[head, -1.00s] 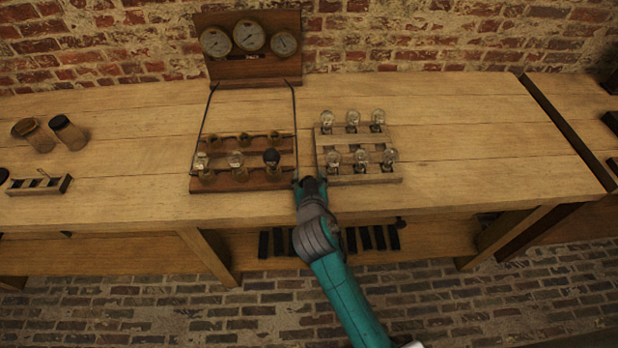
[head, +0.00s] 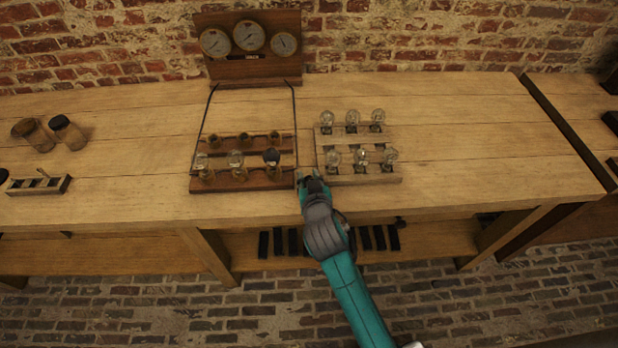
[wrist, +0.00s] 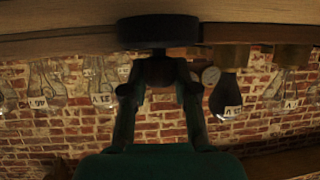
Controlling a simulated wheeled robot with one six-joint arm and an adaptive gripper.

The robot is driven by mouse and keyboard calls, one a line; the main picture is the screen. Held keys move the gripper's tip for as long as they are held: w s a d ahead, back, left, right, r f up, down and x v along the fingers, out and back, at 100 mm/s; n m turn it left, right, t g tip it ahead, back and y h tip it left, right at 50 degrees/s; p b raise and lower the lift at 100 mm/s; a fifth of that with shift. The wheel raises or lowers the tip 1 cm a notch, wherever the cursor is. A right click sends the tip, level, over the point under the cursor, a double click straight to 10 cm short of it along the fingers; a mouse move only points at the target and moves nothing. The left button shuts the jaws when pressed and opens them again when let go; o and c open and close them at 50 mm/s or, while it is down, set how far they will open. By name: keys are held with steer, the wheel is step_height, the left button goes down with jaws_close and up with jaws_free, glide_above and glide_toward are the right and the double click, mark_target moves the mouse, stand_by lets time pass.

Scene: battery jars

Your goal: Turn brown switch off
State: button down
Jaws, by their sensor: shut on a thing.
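My gripper (head: 312,178) is at the front of the bench, between the brown wooden board (head: 240,186) and the pale lamp rack (head: 370,179). In the wrist view my gripper (wrist: 160,72) has its fingers closed in around a dark, round, flat-ended piece (wrist: 158,30) at the bench top. The fingers partly hide this piece, and I cannot tell for certain whether it is the brown switch. The board carries two rows of fittings, including a dark bulb (head: 272,157). I cannot clearly make out a brown switch elsewhere.
A wooden panel with three gauges (head: 249,35) stands behind the board, joined to it by two dark leads. The bench (head: 480,140) is clear right of the lamp rack.

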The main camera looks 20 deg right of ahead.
steer(key=n+y, duration=0.4)
steer(key=y, duration=0.1)
steer(key=shift+d, duration=0.15)
steer(key=shift+n+g+y, duration=0.5)
steer(key=shift+n+y, duration=1.2)
steer(key=c, duration=0.9)
jaws_free()
steer(key=shift+o, duration=0.2)
steer(key=v, duration=1.2)
steer(key=shift+d+f, duration=0.1)
steer(key=shift+d, duration=0.05)
